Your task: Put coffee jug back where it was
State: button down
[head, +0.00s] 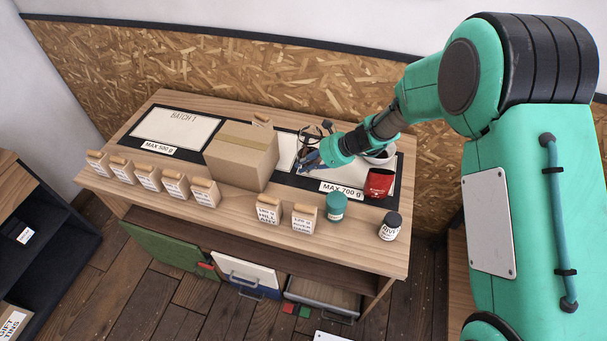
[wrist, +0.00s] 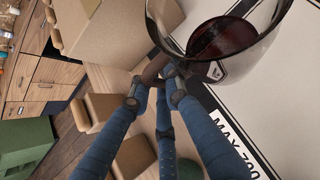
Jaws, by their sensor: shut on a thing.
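The coffee jug (wrist: 228,38) is clear glass with dark coffee in it, at the top of the wrist view. In the head view the jug (head: 308,132) is small and partly hidden behind my gripper (head: 309,160), over the right-hand mat marked MAX 700 g (head: 342,189). My gripper's blue fingers (wrist: 170,74) are shut on the jug at its handle side. I cannot tell whether the jug's base touches the mat. The coffee surface looks roughly level.
A cardboard box (head: 241,156) stands just left of the gripper. Several small bags (head: 174,186), a teal jar (head: 336,207) and a dark-lidded jar (head: 390,226) line the front. The BATCH 1 mat (head: 173,128) looks clear.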

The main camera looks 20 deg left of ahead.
jog(key=shift+f+b, duration=0.5)
jog(key=shift+f, duration=1.95)
jog(key=shift+f, duration=0.15)
jog(key=c, duration=1.7)
grip_release()
jog(key=shift+d+r, duration=0.15)
jog(key=shift+r, duration=0.15)
jog(key=p+v, duration=0.2)
jog(key=v, duration=0.9)
jog(key=shift+d+r, duration=0.2)
